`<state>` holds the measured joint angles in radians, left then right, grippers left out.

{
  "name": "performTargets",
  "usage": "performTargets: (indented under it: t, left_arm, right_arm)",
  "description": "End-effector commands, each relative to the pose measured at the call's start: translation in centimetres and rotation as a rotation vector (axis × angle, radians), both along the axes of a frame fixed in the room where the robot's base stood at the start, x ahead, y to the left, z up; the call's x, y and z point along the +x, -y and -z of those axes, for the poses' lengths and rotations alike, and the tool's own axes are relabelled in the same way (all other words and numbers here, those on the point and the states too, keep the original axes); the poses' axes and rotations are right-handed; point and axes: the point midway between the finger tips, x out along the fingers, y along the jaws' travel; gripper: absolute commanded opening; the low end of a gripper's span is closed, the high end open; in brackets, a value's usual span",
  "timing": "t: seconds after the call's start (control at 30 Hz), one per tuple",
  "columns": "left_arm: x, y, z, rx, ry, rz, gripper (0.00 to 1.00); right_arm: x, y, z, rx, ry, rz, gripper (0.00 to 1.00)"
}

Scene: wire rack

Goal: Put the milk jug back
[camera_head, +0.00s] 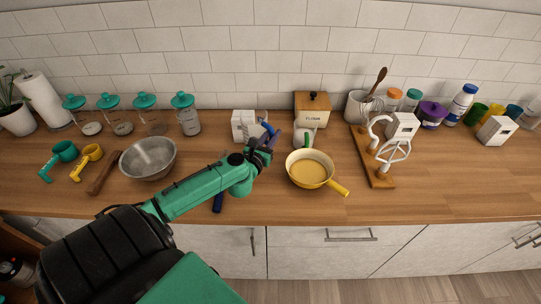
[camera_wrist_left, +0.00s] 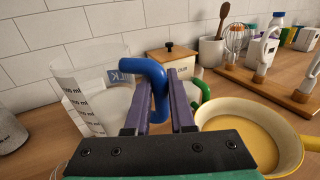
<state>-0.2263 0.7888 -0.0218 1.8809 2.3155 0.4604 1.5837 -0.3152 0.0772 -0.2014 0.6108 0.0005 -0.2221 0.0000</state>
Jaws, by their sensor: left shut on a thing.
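The milk jug (camera_head: 243,126) is whitish with a blue handle and stands out at the back of the counter in the head view. The fingers hide the lower handle. I cannot tell whether the jug's base touches the counter. My right gripper is not in view.
A yellow pan (camera_head: 311,169) and a green-handled jug (camera_head: 303,139) are close on the right. A metal bowl (camera_head: 148,158) and lidded jars (camera_head: 187,121) are left.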

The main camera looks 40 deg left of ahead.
Motion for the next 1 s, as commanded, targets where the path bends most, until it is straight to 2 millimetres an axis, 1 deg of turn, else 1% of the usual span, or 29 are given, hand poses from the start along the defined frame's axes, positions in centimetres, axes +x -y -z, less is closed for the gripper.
performTargets:
  t: [0.03, 0.1, 0.27, 0.3, 0.43, 0.5, 0.7, 0.8, 0.83, 0.9, 1.0]
  left_arm:
    - [0.0, 0.0, 2.1, -0.003, 0.0, -0.003, 0.0]
    - [0.1, 0.0, 4.0, -0.002, 0.001, -0.002, 0.0]
    - [0.1, 0.0, 6.3, 0.0, 0.002, -0.001, 0.0]
    - [0.1, 0.0, 7.1, -0.001, 0.001, -0.001, 0.0]
    - [0.1, 0.0, 9.6, 0.001, 0.002, -0.001, 0.0]
    - [0.1, 0.0, 10.0, 0.001, 0.002, 0.0, 0.0]
    - [0.1, 0.0, 9.8, 0.003, 0.002, 0.0, 0.0]
    - [0.1, 0.0, 10.1, 0.002, 0.003, 0.0, 0.0]
    - [0.1, 0.0, 10.1, 0.001, 0.001, 0.0, 0.29]
    - [0.1, 0.0, 10.0, 0.001, 0.001, 0.0, 0.52]
    - [0.1, 0.0, 10.0, 0.001, 0.001, 0.0, 0.52]
  right_arm:
    - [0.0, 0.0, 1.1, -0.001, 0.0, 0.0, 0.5]
    - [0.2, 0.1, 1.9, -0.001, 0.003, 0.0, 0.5]
    - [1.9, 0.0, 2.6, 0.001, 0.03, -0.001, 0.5]
    - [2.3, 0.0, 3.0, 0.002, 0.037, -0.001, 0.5]
    - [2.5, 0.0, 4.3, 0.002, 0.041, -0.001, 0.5]
    - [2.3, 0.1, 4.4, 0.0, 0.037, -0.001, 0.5]
    - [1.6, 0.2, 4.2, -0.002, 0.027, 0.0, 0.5]
    - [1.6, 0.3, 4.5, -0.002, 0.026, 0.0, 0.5]
    - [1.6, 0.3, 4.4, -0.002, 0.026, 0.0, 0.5]
    - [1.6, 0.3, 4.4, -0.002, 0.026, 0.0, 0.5]
    - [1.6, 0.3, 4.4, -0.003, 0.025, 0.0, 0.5]
